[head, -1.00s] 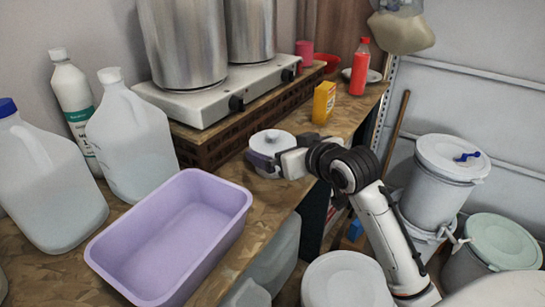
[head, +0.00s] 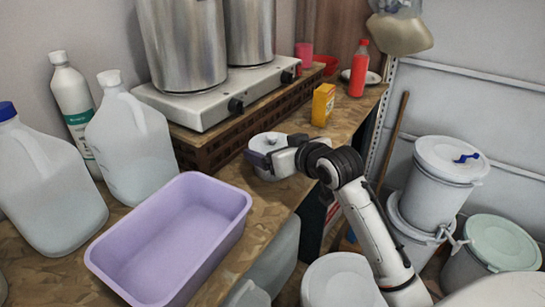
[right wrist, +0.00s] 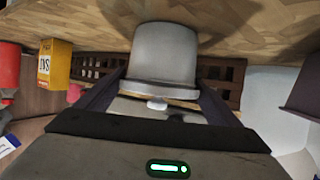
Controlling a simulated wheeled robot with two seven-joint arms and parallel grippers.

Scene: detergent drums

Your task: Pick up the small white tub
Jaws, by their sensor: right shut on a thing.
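The small white tub (head: 267,143) with a knobbed lid is on the wooden counter, in front of the stove, in the head view. My right gripper (head: 265,161) reaches it from the right, with its dark fingers at the tub's side. In the right wrist view the tub (right wrist: 163,52) appears upside down between the two fingers of my right gripper (right wrist: 158,98), which is shut on it. Its base is at or very near the counter; I cannot tell whether they touch. My left gripper is out of view.
A lilac basin (head: 215,262) stands in front on the counter (head: 240,180). White jugs (head: 130,140) are at left. The stove (head: 215,105) with steel pots is behind. A yellow box (head: 323,104) and red bottle (head: 359,68) are farther back. Lidded buckets (head: 440,185) stand at right.

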